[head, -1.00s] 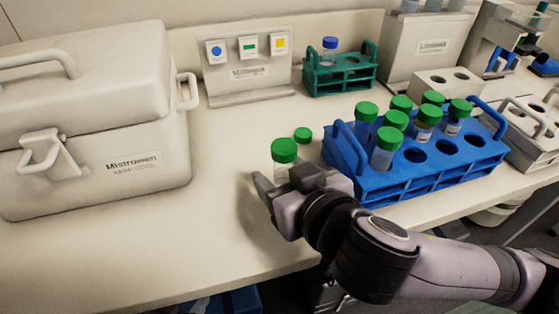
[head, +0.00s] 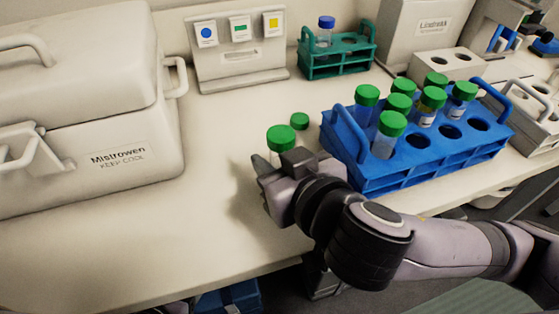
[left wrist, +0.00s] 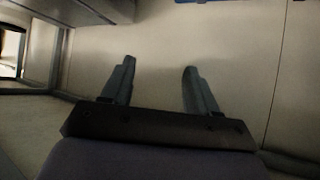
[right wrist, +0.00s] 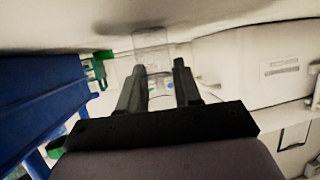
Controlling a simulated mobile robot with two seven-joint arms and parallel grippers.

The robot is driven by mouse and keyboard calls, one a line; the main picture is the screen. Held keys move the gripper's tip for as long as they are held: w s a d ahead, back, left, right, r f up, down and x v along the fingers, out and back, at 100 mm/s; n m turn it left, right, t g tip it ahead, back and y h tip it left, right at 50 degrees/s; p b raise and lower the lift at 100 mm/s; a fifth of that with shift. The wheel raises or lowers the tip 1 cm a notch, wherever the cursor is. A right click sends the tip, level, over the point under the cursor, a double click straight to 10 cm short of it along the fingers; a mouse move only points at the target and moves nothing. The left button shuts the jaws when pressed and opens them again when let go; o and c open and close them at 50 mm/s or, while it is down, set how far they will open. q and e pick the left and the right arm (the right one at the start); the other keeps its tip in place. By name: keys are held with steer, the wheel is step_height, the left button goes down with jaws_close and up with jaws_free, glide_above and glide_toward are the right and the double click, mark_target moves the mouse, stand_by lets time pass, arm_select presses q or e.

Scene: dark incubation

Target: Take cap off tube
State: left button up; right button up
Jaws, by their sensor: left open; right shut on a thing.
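A clear tube with a green cap (head: 281,138) stands upright in my right gripper (head: 277,165), over the bench left of the blue rack. The right fingers close around the tube below the cap and hide its lower part. In the right wrist view the see-through tube (right wrist: 151,40) shows faintly at the fingertips. A loose green cap (head: 299,121) lies on the bench just behind the held tube. My left gripper (left wrist: 157,72) is open and empty; it shows only in the left wrist view, with a plain pale surface behind it.
The blue rack (head: 400,175) holds several green-capped tubes and has empty holes. A green rack (head: 340,72) with a blue-capped tube stands behind. A cool box (head: 130,125) fills the left, with a sign stand (head: 241,66) beside it. The front-left bench (head: 130,245) is clear.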

steer(key=shift+r, duration=0.6)
arm_select(q)
steer(key=r+p, duration=0.2)
steer(key=p, duration=0.1)
steer(key=r+p, duration=0.1)
steer(key=shift+s+a+r+p, duration=0.15)
steer(key=shift+a+r+p, duration=0.15)
arm_select(e)
step_height(320, 180, up, 19)
steer(key=shift+o, duration=0.2)
steer(key=shift+f, duration=0.1)
